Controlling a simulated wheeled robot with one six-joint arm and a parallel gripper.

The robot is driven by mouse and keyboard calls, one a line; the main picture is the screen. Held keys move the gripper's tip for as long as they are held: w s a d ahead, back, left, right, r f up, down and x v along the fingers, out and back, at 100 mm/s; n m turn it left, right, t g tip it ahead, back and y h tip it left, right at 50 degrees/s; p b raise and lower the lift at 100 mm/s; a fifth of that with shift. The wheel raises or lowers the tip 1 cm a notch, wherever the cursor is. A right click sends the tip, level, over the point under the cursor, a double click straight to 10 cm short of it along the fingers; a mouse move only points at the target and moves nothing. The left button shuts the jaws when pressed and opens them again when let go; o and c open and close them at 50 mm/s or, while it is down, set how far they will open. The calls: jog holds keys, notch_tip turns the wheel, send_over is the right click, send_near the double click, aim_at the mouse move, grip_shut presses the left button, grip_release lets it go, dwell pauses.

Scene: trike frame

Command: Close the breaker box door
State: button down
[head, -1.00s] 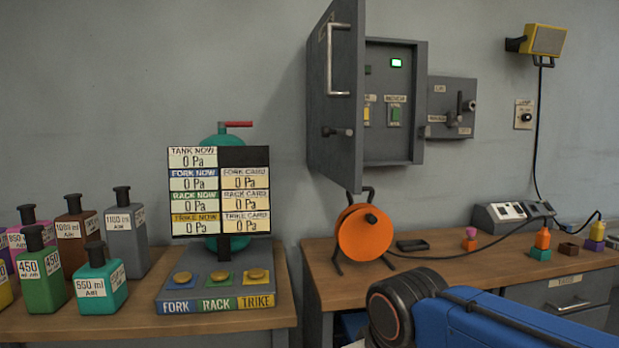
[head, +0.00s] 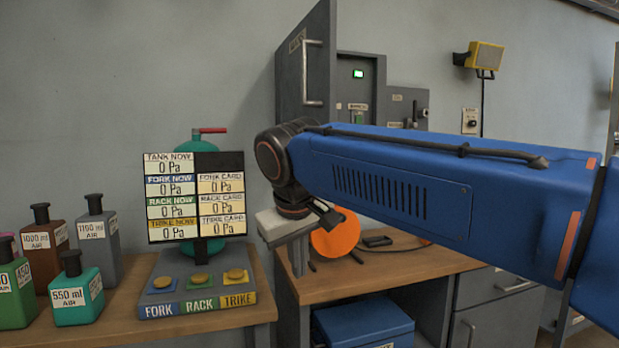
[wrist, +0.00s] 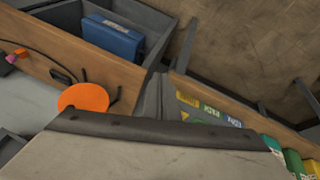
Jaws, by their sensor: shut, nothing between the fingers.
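The grey breaker box (head: 345,92) is on the wall, with a lit green display inside. Its door (head: 291,85) is hinged at the left and stands wide open, swung out toward me, with a long pale vertical handle (head: 313,72). My blue arm crosses in front of the lower part of the box and hides it. My gripper (head: 298,258) hangs below the door, over the bench beside the orange reel, apart from the door and empty. It is shut. In the wrist view a large grey part of my gripper fills the bottom; the door is not clearly seen there.
The orange reel (head: 335,235) stands on the right bench (head: 350,285), close to my gripper; it also shows in the wrist view (wrist: 84,98). A pressure display panel (head: 195,197) and several bottles stand on the left bench. A blue box (head: 362,325) is below the right bench.

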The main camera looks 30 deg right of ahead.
jog(key=w+r+m+h, duration=0.1)
jog(key=w+r, duration=0.2)
jog(key=r, duration=0.5)
jog(key=w+d+r+m+h, duration=0.1)
jog(key=w+r+h, duration=0.15)
jog(key=r, duration=0.45)
jog(key=w+r+m, duration=0.2)
jog(key=w+r, duration=0.2)
jog(key=r, duration=0.4)
jog(key=w+d+f, duration=0.1)
jog(key=d+f, duration=0.7)
jog(key=d, duration=0.1)
jog(key=shift+w+d+g, duration=0.25)
jog(key=shift+w+g, duration=0.1)
jog(key=shift+g, duration=0.05)
jog(key=shift+d, duration=0.1)
